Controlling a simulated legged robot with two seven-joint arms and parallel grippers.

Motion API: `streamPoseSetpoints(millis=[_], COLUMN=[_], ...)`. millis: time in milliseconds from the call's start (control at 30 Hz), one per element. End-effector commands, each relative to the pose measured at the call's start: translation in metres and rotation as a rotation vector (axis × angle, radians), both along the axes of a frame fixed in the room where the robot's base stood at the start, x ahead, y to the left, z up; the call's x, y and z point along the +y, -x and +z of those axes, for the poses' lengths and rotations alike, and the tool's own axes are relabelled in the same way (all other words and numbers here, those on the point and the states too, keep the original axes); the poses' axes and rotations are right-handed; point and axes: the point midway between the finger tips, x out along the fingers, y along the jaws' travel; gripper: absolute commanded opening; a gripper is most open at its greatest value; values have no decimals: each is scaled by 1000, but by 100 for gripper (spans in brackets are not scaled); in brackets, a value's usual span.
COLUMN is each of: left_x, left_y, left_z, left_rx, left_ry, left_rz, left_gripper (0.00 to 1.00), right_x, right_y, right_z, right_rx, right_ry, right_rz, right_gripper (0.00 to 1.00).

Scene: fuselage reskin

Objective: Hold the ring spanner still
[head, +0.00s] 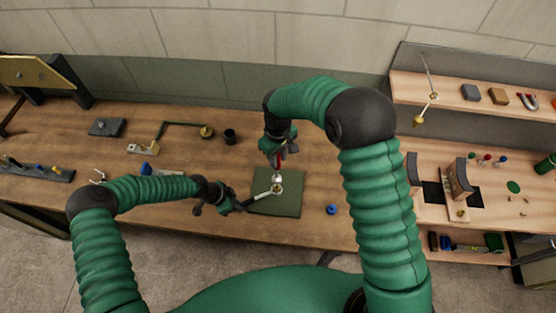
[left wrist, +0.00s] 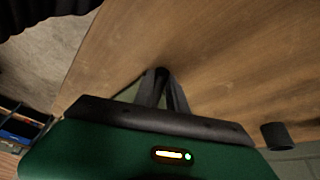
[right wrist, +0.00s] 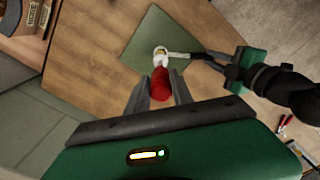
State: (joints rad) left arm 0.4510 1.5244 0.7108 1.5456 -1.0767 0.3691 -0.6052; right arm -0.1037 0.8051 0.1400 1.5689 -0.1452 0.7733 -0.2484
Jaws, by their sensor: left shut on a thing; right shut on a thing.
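The ring spanner (head: 259,195) is a pale metal bar with its ring end over the green mat (head: 290,206). My left gripper (head: 238,206) is shut on its handle end from the left. In the right wrist view the spanner (right wrist: 180,56) runs from the left gripper (right wrist: 212,58) to a brass-coloured round part. My right gripper (head: 280,156) is shut on a red-handled tool (right wrist: 160,85), whose lower end meets the ring end. Whether it touches the ring or the part inside, I cannot tell. In the left wrist view my left fingers (left wrist: 163,80) hide the spanner.
A blue piece (head: 331,209) lies right of the mat. A wooden stand (head: 459,180) is at the right. The wooden bench around the mat is mostly clear.

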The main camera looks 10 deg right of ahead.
Motion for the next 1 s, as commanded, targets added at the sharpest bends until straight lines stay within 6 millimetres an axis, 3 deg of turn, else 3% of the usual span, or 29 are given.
streamPoseSetpoints(millis=[133,167,367,733,1000], left_x=[1,1,1,3,30], left_y=[0,-1,0,0,3], left_z=[0,0,0,8,66], left_rx=[0,0,0,-1,-3], left_ry=[-2,-2,-1,0,-2], left_rz=[1,1,1,-1,3], left_gripper=[0,18,43,43,43], right_x=[0,0,0,0,0], right_y=[0,0,0,0,0], right_z=[0,0,0,0,0], right_rx=[0,0,0,0,0], right_ry=[0,0,0,0,0], right_rz=[0,0,0,0,0], right_gripper=[0,0,0,0,0])
